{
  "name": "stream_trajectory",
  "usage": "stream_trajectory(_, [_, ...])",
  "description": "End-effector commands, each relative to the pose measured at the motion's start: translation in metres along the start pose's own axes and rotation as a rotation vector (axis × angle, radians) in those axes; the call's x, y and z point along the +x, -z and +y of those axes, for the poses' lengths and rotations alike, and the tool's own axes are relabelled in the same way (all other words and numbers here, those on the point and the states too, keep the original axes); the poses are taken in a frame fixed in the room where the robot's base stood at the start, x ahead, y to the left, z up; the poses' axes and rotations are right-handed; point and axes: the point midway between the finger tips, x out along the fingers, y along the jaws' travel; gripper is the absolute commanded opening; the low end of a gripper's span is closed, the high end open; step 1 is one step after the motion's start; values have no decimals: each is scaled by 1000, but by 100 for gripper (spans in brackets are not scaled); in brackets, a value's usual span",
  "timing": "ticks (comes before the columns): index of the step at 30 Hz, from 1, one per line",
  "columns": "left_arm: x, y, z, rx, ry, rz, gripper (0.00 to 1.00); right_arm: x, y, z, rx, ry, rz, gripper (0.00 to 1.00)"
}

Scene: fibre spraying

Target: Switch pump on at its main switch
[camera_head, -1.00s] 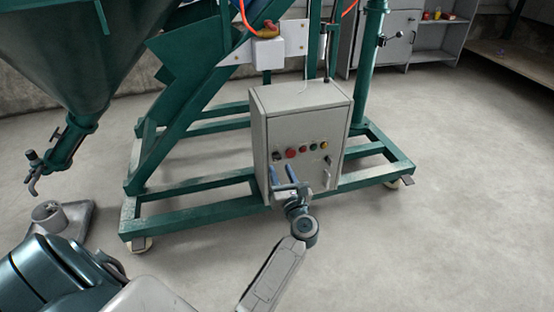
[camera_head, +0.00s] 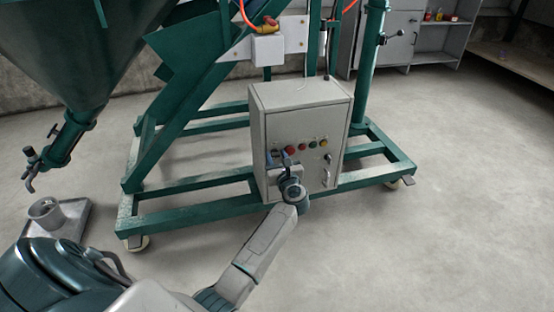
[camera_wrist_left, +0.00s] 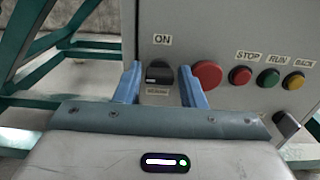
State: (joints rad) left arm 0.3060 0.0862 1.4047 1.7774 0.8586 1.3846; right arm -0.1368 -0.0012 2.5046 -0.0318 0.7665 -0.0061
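The pump's grey control box (camera_head: 262,122) stands on the green frame. In the left wrist view its black main switch (camera_wrist_left: 158,73) sits under an "ON" label (camera_wrist_left: 161,39), with a smaller label below it. My left gripper (camera_head: 281,155) is at the lower front of the box. In the wrist view its two blue fingers (camera_wrist_left: 160,84) are open, one on each side of the switch, with gaps between. Whether the fingertips touch the panel I cannot tell. In the head view the gripper largely hides the switch. My right gripper is not in view.
The green frame (camera_head: 200,203) surrounds the box; the floor in front is clear.

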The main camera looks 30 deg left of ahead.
Motion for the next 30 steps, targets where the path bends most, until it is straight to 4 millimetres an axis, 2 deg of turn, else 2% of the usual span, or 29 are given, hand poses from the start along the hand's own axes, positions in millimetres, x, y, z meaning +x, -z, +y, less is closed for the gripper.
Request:
stream_trajectory(7, [1,0,0,0,0,0,36,0,0,0,0,-2,0,0])
stream_trajectory(8, [1,0,0,0,0,0,32,0,0,0,0,-2,0,0])
stream_trajectory(12, [1,0,0,1,0,-1,5,0,0,0,0,-2,0,0])
stream_trajectory(23, [1,-2,0,48,0,0,4,9,1,1,3,-4,2,0])
stream_trajectory(30, [0,-5,-1,195,1,1,4,25,2,2,17,8,-4,0])
